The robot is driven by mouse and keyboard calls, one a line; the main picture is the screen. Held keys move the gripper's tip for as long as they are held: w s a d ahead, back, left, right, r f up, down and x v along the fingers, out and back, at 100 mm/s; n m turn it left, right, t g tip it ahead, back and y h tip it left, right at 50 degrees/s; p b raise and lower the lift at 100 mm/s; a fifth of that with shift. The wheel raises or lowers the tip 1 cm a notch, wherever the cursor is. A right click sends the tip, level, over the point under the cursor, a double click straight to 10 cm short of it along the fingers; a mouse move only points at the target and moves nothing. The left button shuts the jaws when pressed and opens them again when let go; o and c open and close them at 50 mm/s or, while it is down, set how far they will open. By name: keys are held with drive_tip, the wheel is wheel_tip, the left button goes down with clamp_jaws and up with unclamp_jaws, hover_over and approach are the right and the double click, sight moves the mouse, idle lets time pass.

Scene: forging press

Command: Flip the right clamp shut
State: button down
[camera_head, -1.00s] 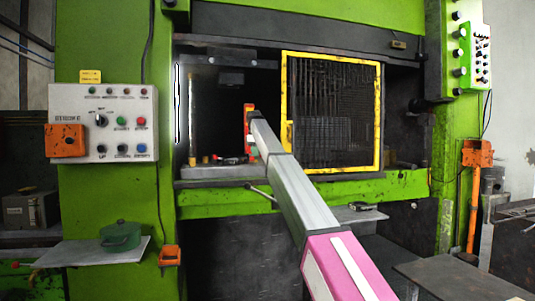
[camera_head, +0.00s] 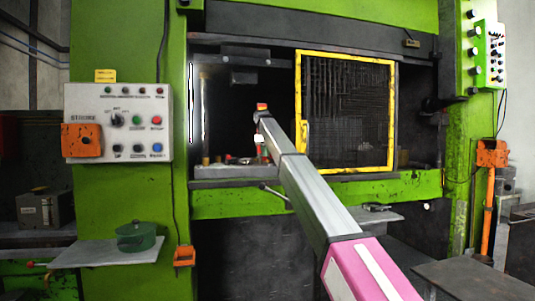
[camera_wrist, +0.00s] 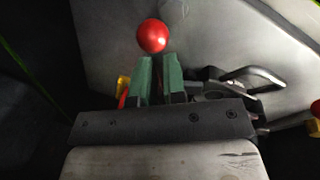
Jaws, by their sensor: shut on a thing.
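In the wrist view a red ball knob (camera_wrist: 152,36) stands just beyond the green fingertips of my gripper (camera_wrist: 158,62). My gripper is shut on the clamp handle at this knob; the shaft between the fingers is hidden. A metal clamp part with a looped bar (camera_wrist: 250,78) lies to the right of the fingers, over the grey plate. In the head view my gripper (camera_head: 262,109) is inside the press opening, left of the yellow-framed guard, and mostly hidden by my arm. Small clamp parts (camera_head: 240,160) show on the press bed (camera_head: 235,173) below it.
Another red knob (camera_wrist: 316,108) is at the right edge of the wrist view. A control box (camera_head: 90,97) and a shelf (camera_head: 85,254) with a green pot (camera_head: 136,237) are at the left.

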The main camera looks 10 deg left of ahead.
drive_tip(key=shift+s+d+f, duration=0.2)
drive_tip(key=shift+s+d, duration=0.1)
drive_tip(key=shift+d, duration=0.2)
drive_tip(key=c, duration=1.3)
unclamp_jaws()
drive_tip(key=shift+o, duration=0.6)
drive_tip(key=shift+d+r, duration=0.1)
drive_tip(key=shift+d, duration=0.05)
drive_tip(key=shift+w+a+r, duration=0.1)
drive_tip(key=shift+a, duration=0.15)
drive_tip(key=shift+a+r, duration=0.15)
drive_tip(key=shift+r, duration=0.25)
wheel_tip(320, 180, up, 10)
drive_tip(key=s, duration=0.2)
drive_tip(key=shift+a+f, duration=0.15)
drive_tip(key=shift+a, duration=0.15)
